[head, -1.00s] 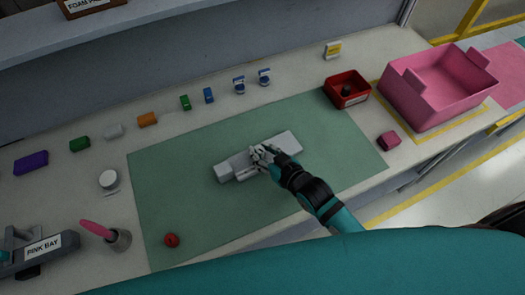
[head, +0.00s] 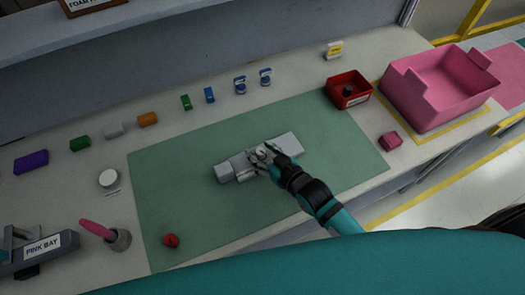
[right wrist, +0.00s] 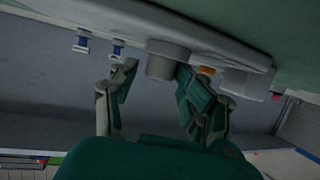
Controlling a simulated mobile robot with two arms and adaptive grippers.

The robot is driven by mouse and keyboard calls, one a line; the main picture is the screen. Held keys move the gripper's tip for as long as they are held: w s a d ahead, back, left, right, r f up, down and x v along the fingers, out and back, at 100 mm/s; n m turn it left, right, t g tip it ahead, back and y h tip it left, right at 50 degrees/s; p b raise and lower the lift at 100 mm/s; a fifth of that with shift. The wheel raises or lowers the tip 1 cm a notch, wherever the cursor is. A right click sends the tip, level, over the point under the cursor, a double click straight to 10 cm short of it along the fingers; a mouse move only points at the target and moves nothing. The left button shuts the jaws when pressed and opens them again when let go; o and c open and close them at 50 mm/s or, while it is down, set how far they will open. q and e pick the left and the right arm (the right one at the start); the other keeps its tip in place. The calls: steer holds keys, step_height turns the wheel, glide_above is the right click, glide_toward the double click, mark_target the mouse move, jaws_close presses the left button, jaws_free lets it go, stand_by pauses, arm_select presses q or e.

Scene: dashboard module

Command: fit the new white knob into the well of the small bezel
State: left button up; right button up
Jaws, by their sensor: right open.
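The pale grey dashboard module (head: 286,145) lies on the green mat. My right gripper (head: 264,154) is over its middle, fingers spread. A small pale round piece (head: 261,154), likely the white knob, shows between the fingers. In the right wrist view a short grey-white cylinder (right wrist: 165,60) stands out from the module (right wrist: 205,38) between my open right fingers (right wrist: 155,88), with a visible gap to the left finger; contact on the right is unclear. The bezel's well is hidden, so how deep the cylinder sits cannot be told. My left gripper is out of view.
A red bin (head: 361,99) holds a dark round piece (head: 348,90). A pink tote (head: 425,105) stands at right, with a pink block (head: 390,141) before it. A round white dish-like item (head: 108,179) and a red ball-like piece (head: 171,240) are at left. The green mat (head: 175,185) is mostly clear.

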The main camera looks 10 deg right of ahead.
steer(key=shift+s+f, duration=0.25)
steer(key=shift+f, duration=0.2)
steer(key=shift+s+f, duration=0.2)
steer(key=shift+f, duration=0.25)
steer(key=shift+r, duration=0.2)
steer(key=v, duration=0.3)
steer(key=r+v, duration=0.1)
steer(key=v, duration=0.3)
steer(key=b+v, duration=0.1)
steer(key=v, duration=0.3)
steer(key=shift+w+d+r, duration=0.15)
steer(key=shift+w+r, duration=0.1)
steer(key=shift+s+d+r, duration=0.15)
steer(key=shift+s+r, duration=0.15)
steer(key=shift+r, duration=0.05)
